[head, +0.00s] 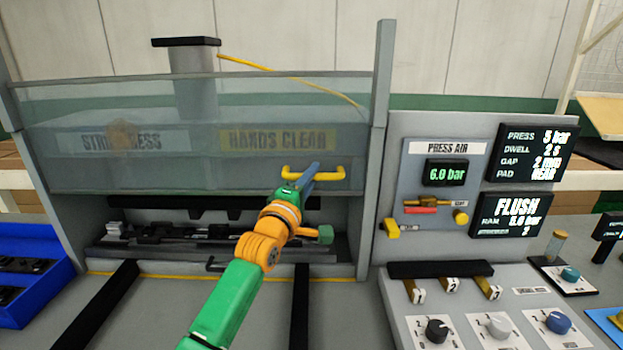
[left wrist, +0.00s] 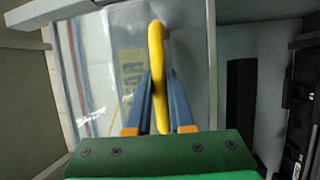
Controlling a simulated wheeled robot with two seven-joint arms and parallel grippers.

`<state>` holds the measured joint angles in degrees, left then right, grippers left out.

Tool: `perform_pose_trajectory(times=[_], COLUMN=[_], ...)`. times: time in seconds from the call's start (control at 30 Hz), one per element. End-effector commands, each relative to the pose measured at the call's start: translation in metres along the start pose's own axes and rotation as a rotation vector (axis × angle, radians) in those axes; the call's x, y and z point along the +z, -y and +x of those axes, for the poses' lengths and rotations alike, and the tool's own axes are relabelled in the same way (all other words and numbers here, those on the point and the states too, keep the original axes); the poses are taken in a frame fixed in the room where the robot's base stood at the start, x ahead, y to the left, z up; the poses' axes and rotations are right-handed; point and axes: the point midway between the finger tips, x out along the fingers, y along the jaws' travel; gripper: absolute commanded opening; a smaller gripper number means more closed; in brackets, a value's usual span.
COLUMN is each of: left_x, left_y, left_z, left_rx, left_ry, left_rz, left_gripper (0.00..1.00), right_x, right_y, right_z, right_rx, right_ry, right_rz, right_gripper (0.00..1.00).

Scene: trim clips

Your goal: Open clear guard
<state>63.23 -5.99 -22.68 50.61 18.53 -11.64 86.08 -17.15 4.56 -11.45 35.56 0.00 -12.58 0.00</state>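The clear guard (head: 190,165) is a see-through panel across the front of the press, with a "HANDS CLEAR" label behind or on it. Its lower edge stands above the press bed, and an open gap shows beneath. A yellow handle (head: 329,174) sits near its lower right edge. My left gripper (head: 308,178) is at this handle. In the left wrist view the blue fingers (left wrist: 159,85) lie on both sides of the yellow handle bar (left wrist: 156,45) and appear closed on it. My right gripper is not in view.
Dark tooling (head: 180,232) lies in the gap under the guard. A grey side post (head: 378,100) stands right of the guard, beside the press air panel (head: 445,147). A control box with knobs (head: 498,325) is at front right. A blue bin (head: 35,245) is at left.

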Motion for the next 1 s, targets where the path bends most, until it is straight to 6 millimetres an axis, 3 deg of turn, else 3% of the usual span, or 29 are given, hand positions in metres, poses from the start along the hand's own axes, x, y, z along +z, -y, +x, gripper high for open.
perform_pose_trajectory(times=[0.03, 0.1, 0.53, 1.0], left_x=[0.000, 0.000, 0.001, 0.000], left_y=[0.000, 0.000, 0.002, 0.003], left_z=[0.000, 0.000, -0.007, -0.065], left_rx=[0.000, 0.000, -0.001, 0.000], left_ry=[0.000, 0.000, 0.003, 0.000], left_rz=[0.000, 0.000, -0.004, 0.000], left_gripper=[0.33, 0.49, 0.49, 0.49], right_x=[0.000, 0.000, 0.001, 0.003], right_y=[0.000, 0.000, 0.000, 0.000], right_z=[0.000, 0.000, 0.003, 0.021], right_rx=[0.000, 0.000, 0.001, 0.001], right_ry=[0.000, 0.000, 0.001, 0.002], right_rz=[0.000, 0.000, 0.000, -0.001], right_gripper=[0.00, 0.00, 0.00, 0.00])
